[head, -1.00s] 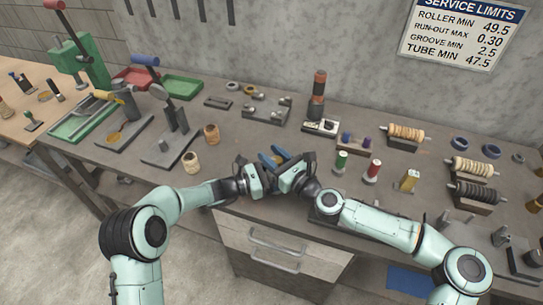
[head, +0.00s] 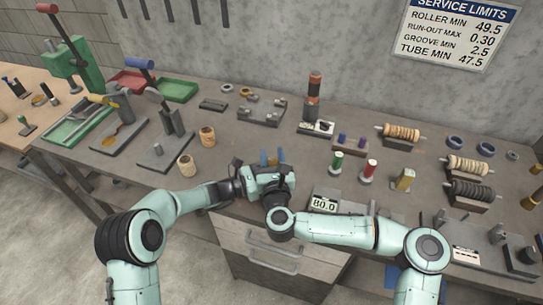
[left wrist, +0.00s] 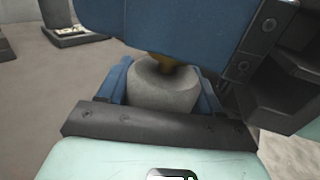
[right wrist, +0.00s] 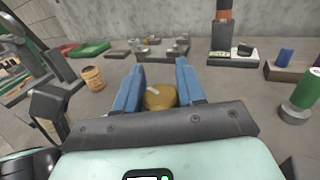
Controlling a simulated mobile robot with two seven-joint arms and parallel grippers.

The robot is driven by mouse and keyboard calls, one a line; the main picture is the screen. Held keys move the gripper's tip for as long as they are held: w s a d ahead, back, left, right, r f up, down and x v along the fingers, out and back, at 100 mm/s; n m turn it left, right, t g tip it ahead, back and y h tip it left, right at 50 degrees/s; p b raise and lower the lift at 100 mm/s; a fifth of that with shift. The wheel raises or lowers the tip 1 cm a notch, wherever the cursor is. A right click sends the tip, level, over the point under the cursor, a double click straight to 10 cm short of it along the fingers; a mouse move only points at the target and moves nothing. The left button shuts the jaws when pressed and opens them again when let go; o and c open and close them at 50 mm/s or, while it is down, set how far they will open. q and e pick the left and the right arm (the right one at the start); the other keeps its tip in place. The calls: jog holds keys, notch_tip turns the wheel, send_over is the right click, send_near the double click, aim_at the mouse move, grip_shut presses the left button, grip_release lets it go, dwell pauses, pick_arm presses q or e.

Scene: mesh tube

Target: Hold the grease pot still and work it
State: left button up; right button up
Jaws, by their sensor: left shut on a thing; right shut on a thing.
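The grease pot is a grey, rounded body (left wrist: 165,88) in the left wrist view. My left gripper (left wrist: 163,96) is shut on it, with a blue finger on each side. My right gripper (right wrist: 158,92) is directly above, its blue fingers shut on a yellow-brown top part (right wrist: 159,98) of the pot. A sliver of that part also shows in the left wrist view (left wrist: 174,63), against the grey body. In the head view my right gripper (head: 273,158) covers most of the pot and the left gripper's fingertips.
Two tan cylinders (head: 187,165) (head: 207,136) stand left of the grippers. Green (head: 337,162) and red (head: 370,170) spools and a yellow block (head: 404,179) stand to the right. A gauge reading 80.0 (head: 324,204) lies near the front edge.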

jog(key=shift+r, duration=0.1)
dwell(0.3)
jog(key=o, duration=1)
jog(key=shift+c, duration=0.2)
jog(key=s+d, duration=0.1)
jog(key=s, duration=1.1)
